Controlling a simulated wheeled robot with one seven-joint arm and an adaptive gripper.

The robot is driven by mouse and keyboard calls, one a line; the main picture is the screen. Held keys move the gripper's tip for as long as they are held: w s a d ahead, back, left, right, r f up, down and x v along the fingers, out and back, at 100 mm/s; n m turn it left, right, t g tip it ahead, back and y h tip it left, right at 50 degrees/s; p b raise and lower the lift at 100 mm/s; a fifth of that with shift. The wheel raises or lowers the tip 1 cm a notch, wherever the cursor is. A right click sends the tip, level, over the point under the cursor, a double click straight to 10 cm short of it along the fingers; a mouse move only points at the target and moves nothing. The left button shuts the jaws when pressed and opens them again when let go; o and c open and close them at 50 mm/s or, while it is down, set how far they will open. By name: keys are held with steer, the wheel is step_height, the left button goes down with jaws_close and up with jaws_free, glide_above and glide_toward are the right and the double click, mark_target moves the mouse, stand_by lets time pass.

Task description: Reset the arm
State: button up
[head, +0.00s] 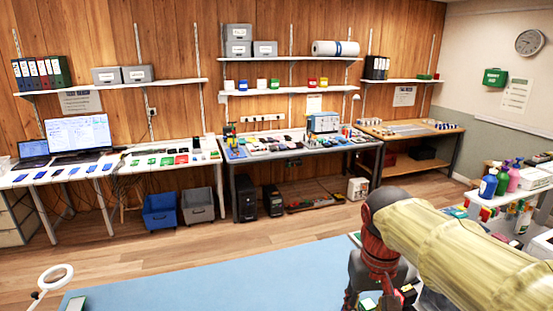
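My arm, with a pale yellow sleeve and a dark red and black joint, fills the lower right of the head view. It comes in from the right edge, and past the joint it bends down toward the bottom edge. I cannot make out my gripper or its fingertips there. Whether it holds anything cannot be seen. My arm hides part of the surface and small items behind it.
A pale blue surface (230,277) spans the bottom, with a white ring-shaped object (55,276) at left. Behind it is open wooden floor (200,243). Back benches (245,156) carry phones and tools. Spray bottles (489,183) stand on a shelf at right, near my arm.

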steer(key=s+f+t, duration=0.2)
steer(key=s, duration=0.4)
steer(key=s+f+t+b, duration=0.1)
steer(key=s+t, duration=0.1)
steer(key=s, duration=0.4)
steer(key=shift+d+f+t, duration=0.3)
steer(key=shift+d+f, duration=0.05)
steer(key=shift+d, duration=0.05)
steer(key=shift+c, duration=0.5)
